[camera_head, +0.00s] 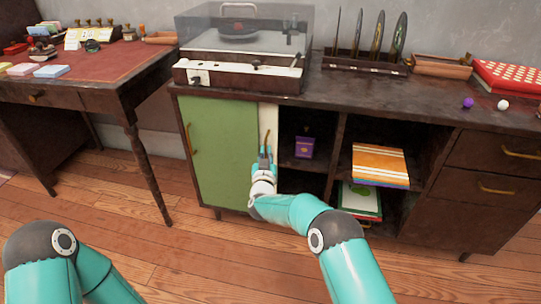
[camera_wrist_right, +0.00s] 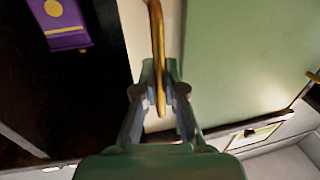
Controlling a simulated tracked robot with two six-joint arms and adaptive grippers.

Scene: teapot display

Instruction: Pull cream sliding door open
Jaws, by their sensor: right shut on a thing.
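The cream sliding door (camera_head: 268,112) shows as a narrow strip at the right edge of the green door (camera_head: 222,150). The rest of it is hidden behind the green door. Its brass handle (camera_wrist_right: 156,40) is upright near the strip. My right gripper (camera_head: 265,152) is at the handle's lower part; in the right wrist view its fingers (camera_wrist_right: 161,92) are shut on the handle from both sides. The compartment right of the cream strip is open. My left arm shows at the lower left of the head view; its gripper is out of view.
A purple box (camera_head: 304,148) stands in the open compartment. Striped orange boxes (camera_head: 379,163) lie on the shelf to the right. A record player (camera_head: 240,60) stands on the cabinet top. A red-topped desk (camera_head: 85,62) is at the left. The wooden floor in front is clear.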

